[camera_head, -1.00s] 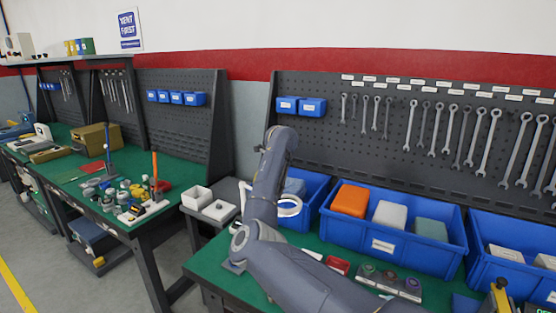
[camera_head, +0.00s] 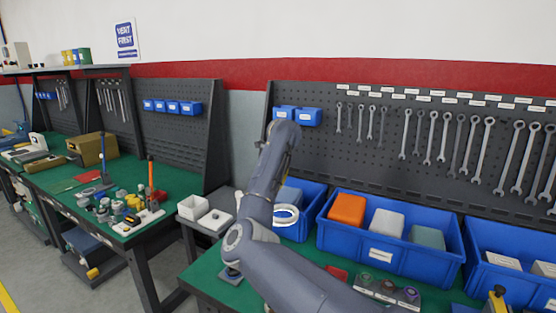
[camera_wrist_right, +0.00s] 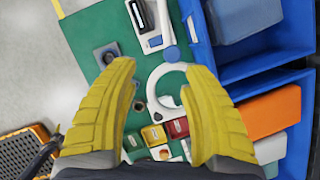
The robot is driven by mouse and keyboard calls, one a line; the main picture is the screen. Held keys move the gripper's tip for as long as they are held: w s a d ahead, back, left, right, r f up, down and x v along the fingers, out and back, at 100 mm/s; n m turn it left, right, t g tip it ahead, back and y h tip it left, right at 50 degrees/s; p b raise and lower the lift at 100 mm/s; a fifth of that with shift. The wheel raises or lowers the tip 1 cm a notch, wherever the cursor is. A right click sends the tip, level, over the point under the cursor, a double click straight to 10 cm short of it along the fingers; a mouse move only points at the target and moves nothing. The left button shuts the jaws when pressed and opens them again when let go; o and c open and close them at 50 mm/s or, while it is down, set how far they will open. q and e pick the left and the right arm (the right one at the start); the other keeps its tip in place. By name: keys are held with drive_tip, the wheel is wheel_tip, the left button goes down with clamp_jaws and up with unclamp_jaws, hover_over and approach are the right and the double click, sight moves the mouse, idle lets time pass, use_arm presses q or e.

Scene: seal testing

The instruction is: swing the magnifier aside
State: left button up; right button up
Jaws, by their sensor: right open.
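The magnifier's white ring (camera_head: 286,216) shows beside my right forearm in the head view, partly covered by the arm. In the right wrist view the white ring (camera_wrist_right: 152,90) appears between the two yellow fingers of my right gripper (camera_wrist_right: 160,68). The fingers are spread open, and no hold on the ring is visible. The ring's distance below the fingers is hard to tell. In the head view my right gripper is hidden behind its own arm. My left gripper is in neither current view.
A blue bin (camera_head: 333,236) with orange, white and grey-green boxes stands right of the arm. Another blue bin (camera_wrist_right: 293,45) lies right of the gripper in the wrist view. A button panel (camera_head: 388,290) sits in front. Green bench top (camera_wrist_right: 90,30) is clear at the left.

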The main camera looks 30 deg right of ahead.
drive_tip(key=v, duration=1.2)
drive_tip(key=shift+d+r, duration=0.4)
idle(0.7)
drive_tip(key=shift+r, duration=0.15)
idle(0.6)
drive_tip(key=v, duration=1.1)
drive_tip(key=shift+s+r, duration=0.2)
drive_tip(key=shift+r, duration=0.1)
